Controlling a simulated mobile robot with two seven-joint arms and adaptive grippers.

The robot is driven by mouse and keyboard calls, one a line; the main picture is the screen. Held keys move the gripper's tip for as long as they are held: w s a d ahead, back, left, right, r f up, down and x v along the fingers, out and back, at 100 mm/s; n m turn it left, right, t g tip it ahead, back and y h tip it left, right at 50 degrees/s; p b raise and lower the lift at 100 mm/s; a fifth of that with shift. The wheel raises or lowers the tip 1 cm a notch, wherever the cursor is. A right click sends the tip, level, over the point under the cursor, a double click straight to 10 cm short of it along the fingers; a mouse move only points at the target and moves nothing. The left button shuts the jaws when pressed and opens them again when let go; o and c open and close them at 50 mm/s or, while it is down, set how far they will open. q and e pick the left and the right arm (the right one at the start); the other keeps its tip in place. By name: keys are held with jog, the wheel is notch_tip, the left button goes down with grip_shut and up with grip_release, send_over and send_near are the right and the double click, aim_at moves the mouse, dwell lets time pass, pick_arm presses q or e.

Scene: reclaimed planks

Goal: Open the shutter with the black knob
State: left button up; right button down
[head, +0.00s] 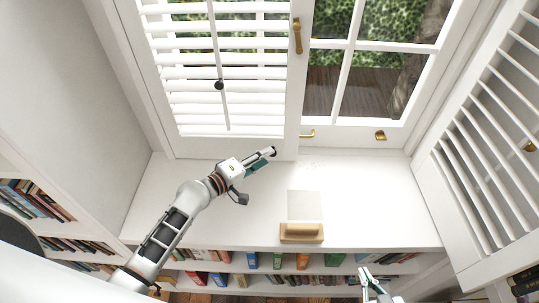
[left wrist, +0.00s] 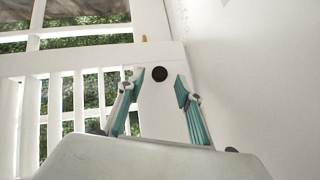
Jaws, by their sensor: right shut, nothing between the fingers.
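The white louvred shutter (head: 230,145) covers the left part of the window. A round black knob (left wrist: 160,73) shows on its plain white frame in the left wrist view. My left gripper (head: 270,153) is at the shutter's lower right corner. Its fingers (left wrist: 162,82) stand apart, with the knob between their tips in the picture; contact cannot be told. In the head view the gripper seems to hide this knob. A dark ball (head: 219,85) sits on the shutter's slat rod. My right gripper (head: 368,278) is shut and empty at the bottom edge, away from the shutter.
A brass handle (head: 297,36) and a brass hook (head: 308,134) are beside the shutter. Another louvred shutter (head: 485,150) stands at right. A wooden block (head: 301,233) and a pale square (head: 304,205) lie on the white sill (head: 375,200). Bookshelves are below.

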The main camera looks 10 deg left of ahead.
pick_arm(q)
jog(key=shift+x, duration=1.4)
grip_shut()
